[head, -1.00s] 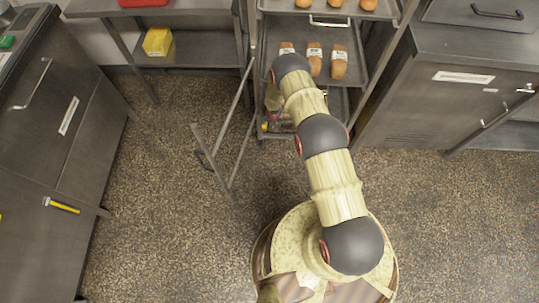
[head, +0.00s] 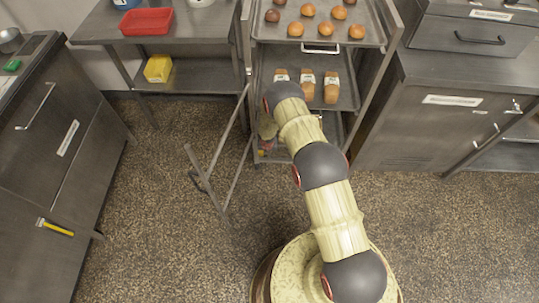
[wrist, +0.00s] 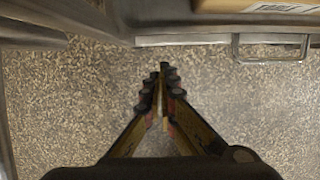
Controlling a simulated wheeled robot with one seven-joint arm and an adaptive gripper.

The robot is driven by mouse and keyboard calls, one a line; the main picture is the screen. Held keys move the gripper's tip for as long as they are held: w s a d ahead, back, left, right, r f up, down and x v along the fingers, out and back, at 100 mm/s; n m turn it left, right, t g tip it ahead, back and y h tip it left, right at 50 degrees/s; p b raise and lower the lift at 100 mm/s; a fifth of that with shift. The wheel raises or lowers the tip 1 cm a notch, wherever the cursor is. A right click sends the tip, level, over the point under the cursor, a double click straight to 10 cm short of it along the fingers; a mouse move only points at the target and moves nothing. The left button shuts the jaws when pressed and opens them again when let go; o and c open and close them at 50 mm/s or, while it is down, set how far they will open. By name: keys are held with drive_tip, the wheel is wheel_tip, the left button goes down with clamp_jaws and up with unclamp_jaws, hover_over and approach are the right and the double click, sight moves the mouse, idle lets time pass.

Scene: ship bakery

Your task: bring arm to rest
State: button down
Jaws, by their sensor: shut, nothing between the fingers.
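My arm reaches from my base up the picture in the head view, toward the rack (head: 386,72). My gripper is mostly hidden in the head view behind the arm's far joint. In the wrist view my gripper (wrist: 162,75) points down over the speckled floor (wrist: 75,105). Its fingers are together at the tips and nothing is between them. A tray's edge with a wire handle (wrist: 272,48) lies just beyond the fingertips in the wrist view.
The rack holds a tray of buns (head: 308,10) above a tray with wrapped loaves (head: 307,90). Its open door (head: 208,182) stands out to the left. Steel cabinets flank both sides (head: 75,130). A table with a red tray (head: 147,21) is at upper left. Floor around my base is clear.

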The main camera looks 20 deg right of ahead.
drive_tip(key=p+v, duration=0.2)
drive_tip(key=v, duration=0.4)
drive_tip(key=shift+s, duration=0.25)
